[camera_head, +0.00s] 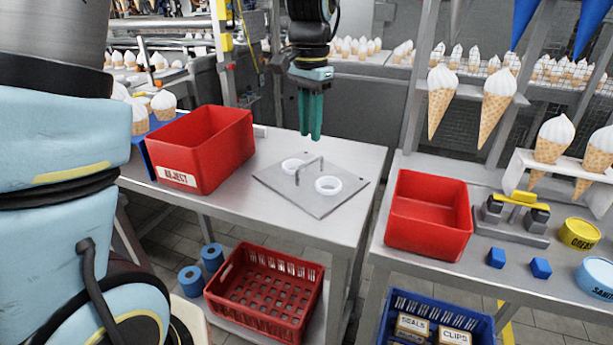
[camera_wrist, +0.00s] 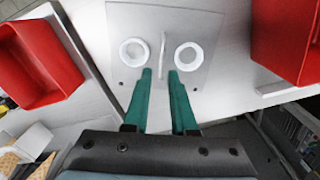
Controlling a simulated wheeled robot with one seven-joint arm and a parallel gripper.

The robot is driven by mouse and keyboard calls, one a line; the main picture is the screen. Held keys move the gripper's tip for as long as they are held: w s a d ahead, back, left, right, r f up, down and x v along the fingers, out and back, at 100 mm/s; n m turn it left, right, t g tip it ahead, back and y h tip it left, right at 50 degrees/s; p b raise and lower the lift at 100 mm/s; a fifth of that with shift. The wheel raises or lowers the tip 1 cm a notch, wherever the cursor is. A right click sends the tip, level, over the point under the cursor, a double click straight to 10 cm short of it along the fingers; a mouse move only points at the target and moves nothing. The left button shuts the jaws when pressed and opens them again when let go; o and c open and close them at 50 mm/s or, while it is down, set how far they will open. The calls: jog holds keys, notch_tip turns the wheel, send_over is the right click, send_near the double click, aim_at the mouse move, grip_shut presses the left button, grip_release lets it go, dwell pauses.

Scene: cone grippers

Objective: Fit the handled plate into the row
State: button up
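The handled plate (camera_head: 318,204) is a flat grey sheet with two white rings and a thin upright bar handle (camera_head: 309,169) between them. It lies on the left steel table. In the wrist view the plate (camera_wrist: 205,22) is at the top centre, its handle (camera_wrist: 163,48) seen almost end-on. My gripper (camera_head: 311,136) hangs above the plate, green fingers pointing down. In the wrist view its fingertips (camera_wrist: 160,72) are apart with a clear gap and nothing between them. They appear near the handle's line, but clear of it. I cannot make out which row takes the plate.
A red REJECT bin (camera_head: 215,150) stands left of the plate. Another red bin (camera_head: 428,215) stands on the right table (camera_head: 480,262), beside a yellow-topped clamp fixture (camera_head: 512,217) and blue blocks (camera_head: 540,268). A gap separates the tables. A red crate (camera_head: 265,290) sits below.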

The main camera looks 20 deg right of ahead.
aim_at(310, 162)
notch_tip(310, 162, down, 4)
jog(key=shift+f, duration=0.1)
jog(key=shift+w+d+f+p, duration=0.15)
jog(key=shift+f+p, duration=0.4)
jog(key=shift+f, duration=0.75)
jog(key=shift+w+d+f+p, duration=0.15)
jog(key=shift+f+p, duration=0.35)
jog(key=shift+f, duration=0.8)
jog(key=shift+a, duration=0.15)
jog(key=shift+c, duration=0.4)
grip_shut()
jog(key=shift+w+r, duration=0.1)
